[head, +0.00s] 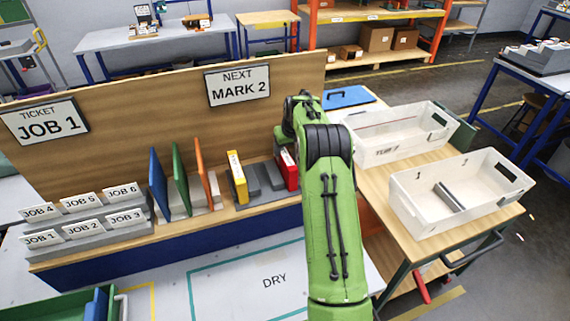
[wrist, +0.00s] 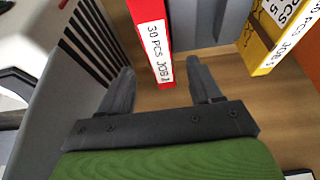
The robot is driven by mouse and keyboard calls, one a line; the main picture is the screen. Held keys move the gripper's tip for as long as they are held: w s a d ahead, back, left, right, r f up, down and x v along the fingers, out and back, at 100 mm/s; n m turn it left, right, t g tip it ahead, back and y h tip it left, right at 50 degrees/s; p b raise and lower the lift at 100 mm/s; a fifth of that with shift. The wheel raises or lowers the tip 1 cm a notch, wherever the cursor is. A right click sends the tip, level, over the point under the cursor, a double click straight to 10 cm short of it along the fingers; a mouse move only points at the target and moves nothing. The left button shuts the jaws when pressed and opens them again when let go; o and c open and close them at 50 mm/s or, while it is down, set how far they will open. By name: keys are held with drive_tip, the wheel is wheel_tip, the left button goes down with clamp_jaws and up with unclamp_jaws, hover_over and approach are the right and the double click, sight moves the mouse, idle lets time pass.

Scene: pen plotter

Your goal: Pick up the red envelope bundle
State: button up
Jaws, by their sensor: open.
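The red envelope bundle (head: 287,171) stands upright in a grey slotted rack on the wooden shelf, partly hidden by my green arm in the head view. In the wrist view the red bundle (wrist: 150,38) shows its white label, reading "30 PCS" and a job mark. My gripper (wrist: 160,68) is open, with one dark finger on each side of the bundle's near end. The fingers look apart from it; the depth between them is hard to tell. In the head view my gripper is hidden behind my arm.
A yellow bundle (head: 238,178) stands at the rack's left end, with grey dividers between. Blue, green and orange (head: 204,174) boards stand further left. A wooden back panel (head: 130,95) rises behind. Two white bins (head: 462,191) stand on the right table.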

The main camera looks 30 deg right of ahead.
sight(286, 155)
drive_tip(key=p+x, duration=0.1)
drive_tip(key=x, duration=0.5)
drive_tip(key=shift+w+d+f, duration=0.1)
drive_tip(key=shift+w+f, duration=0.05)
drive_tip(key=shift+f, duration=0.2)
drive_tip(key=shift+r, duration=0.1)
drive_tip(key=shift+c, duration=1.3)
drive_tip(key=c, duration=0.9)
wheel_tip(286, 155, up, 18)
drive_tip(key=p, duration=0.2)
drive_tip(key=shift+p, duration=0.4)
